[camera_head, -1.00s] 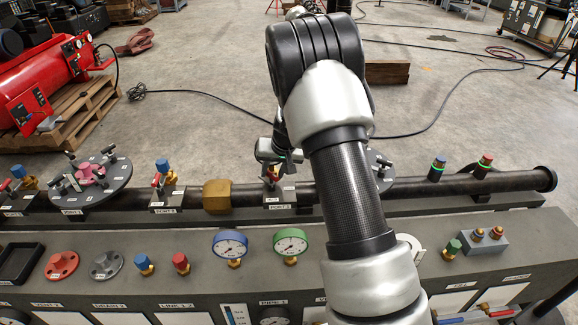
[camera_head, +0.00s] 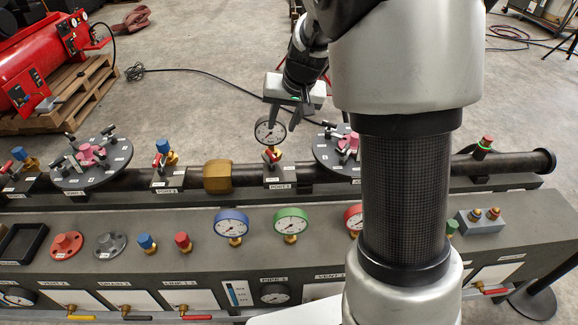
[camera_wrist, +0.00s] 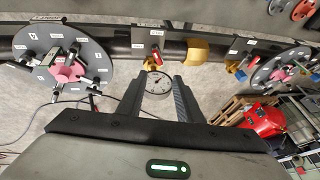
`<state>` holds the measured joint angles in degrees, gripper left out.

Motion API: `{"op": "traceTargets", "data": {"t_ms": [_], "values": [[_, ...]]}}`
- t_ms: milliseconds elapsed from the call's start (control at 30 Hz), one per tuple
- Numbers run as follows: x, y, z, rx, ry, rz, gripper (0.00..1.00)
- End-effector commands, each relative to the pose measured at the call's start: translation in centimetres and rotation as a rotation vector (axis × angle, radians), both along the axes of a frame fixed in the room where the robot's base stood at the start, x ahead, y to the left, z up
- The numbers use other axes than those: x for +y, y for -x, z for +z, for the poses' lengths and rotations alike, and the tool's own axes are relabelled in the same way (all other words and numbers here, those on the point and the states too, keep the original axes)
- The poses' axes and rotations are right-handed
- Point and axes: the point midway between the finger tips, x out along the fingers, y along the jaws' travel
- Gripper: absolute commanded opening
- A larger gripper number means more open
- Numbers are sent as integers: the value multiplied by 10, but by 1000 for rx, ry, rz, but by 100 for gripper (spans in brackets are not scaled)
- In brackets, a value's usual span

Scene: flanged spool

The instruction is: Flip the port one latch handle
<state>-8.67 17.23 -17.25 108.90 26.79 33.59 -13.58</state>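A port block (camera_head: 281,176), apparently labelled port two, has a red latch handle (camera_head: 268,155) and a round white-faced gauge (camera_head: 270,130) standing upright on it. Another port block (camera_head: 168,182) to its left carries a red latch handle (camera_head: 156,161) and a blue-capped brass fitting (camera_head: 167,158); its label looks like port one but is small. My gripper (camera_head: 283,116) is over the gauge, open and apparently empty. In the wrist view, the gauge (camera_wrist: 158,83) shows between the spread fingers (camera_wrist: 158,98), apparently beyond their tips. The left port's blue fitting (camera_wrist: 232,66) shows at right.
Discs with clamps stand on the pipe at left (camera_head: 83,177) and right (camera_head: 325,160). A brass block (camera_head: 217,176) lies between the ports. The front bench (camera_head: 190,222) carries gauges and fittings. My arm hides the bench's right-middle.

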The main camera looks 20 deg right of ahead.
Motion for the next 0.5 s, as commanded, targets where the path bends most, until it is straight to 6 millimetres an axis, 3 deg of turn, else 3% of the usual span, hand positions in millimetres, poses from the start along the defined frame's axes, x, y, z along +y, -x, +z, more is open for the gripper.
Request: {"op": "traceTargets", "data": {"t_ms": [500], "values": [[23, 100, 11, -27, -14, 87, 32]]}}
